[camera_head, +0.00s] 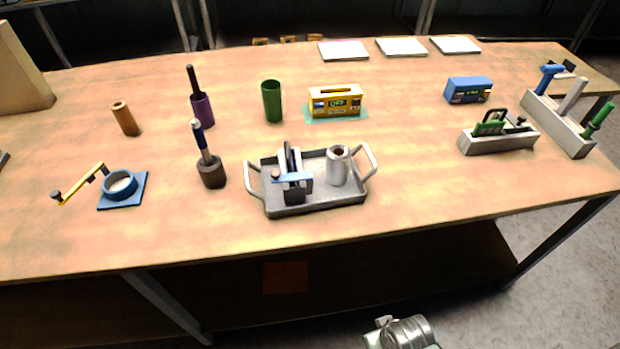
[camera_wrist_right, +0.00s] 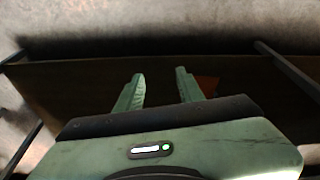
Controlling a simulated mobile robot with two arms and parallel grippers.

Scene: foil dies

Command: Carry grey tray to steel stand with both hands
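The grey tray (camera_head: 316,205) sits on the wooden bench near its front edge. It has a pale loop handle on its left end and another on its right end. No gripper is at the tray. In the right wrist view my right gripper (camera_wrist_right: 160,88) is open and empty, its two green fingers apart over the dark area below the bench. My left gripper is not in view. I cannot pick out a steel stand.
Left of the tray are a dark cup with a blue-handled tool (camera_head: 212,174) and a blue ring on a plate (camera_head: 120,187). Behind it are a green cup (camera_head: 272,102) and a yellow box (camera_head: 337,101). A grey tool holder (camera_head: 499,140) stands right. Bench between is clear.

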